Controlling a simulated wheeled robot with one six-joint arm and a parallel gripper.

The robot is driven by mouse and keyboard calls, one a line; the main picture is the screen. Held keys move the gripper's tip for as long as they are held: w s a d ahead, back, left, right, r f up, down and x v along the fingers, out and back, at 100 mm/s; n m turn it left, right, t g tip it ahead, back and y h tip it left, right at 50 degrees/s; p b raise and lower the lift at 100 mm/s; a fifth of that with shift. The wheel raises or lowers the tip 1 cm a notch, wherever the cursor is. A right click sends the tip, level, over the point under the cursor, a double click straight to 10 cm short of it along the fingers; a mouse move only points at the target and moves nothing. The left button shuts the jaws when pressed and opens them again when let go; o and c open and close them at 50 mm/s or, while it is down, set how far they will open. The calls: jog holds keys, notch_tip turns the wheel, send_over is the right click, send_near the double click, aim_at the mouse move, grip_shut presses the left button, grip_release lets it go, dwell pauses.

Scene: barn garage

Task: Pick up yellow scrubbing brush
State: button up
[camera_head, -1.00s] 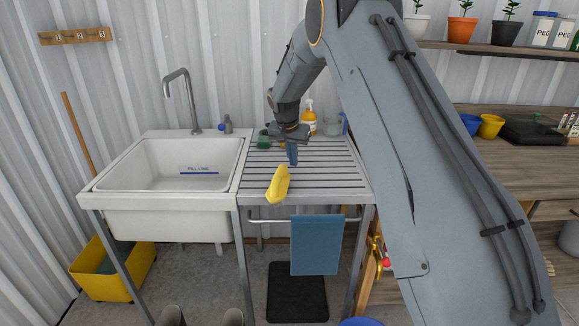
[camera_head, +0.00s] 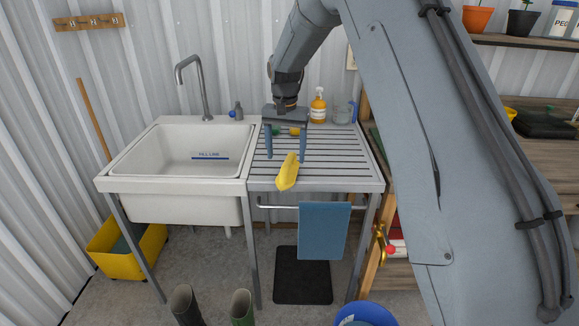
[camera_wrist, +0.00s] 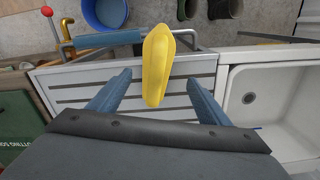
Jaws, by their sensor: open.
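The yellow scrubbing brush (camera_head: 288,172) lies at the front edge of the slatted drying rack (camera_head: 340,177) beside the sink, its front end over the edge. In the wrist view the brush (camera_wrist: 157,65) lies lengthwise, ahead of and between the finger lines. My gripper (camera_head: 285,158) is open and empty, pointing down over the rack just behind the brush. Its two blue fingers (camera_wrist: 154,78) stand apart on either side in the wrist view. I cannot tell exactly how high the fingertips are above the slats.
The white sink (camera_head: 190,160) adjoins the rack on the left. An orange soap bottle (camera_head: 318,106) and a glass jar (camera_head: 342,114) stand at the rack's back. A blue towel (camera_head: 323,230) hangs from the front rail. A blue bucket (camera_wrist: 105,12) is on the floor.

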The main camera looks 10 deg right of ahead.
aim_at(288, 173)
jog(key=f, duration=0.2)
jog(key=shift+s+f+p, duration=0.2)
jog(key=shift+f+p, duration=0.1)
jog(key=shift+p, duration=0.05)
jog(key=shift+d+f+p, duration=0.15)
jog(key=shift+f+p, duration=0.5)
jog(key=shift+f, duration=0.7)
jog(key=shift+d+f+p, duration=0.15)
jog(key=shift+f+p, duration=0.45)
jog(key=shift+f, duration=0.7)
jog(key=shift+c, duration=0.4)
jog(key=c, duration=1.1)
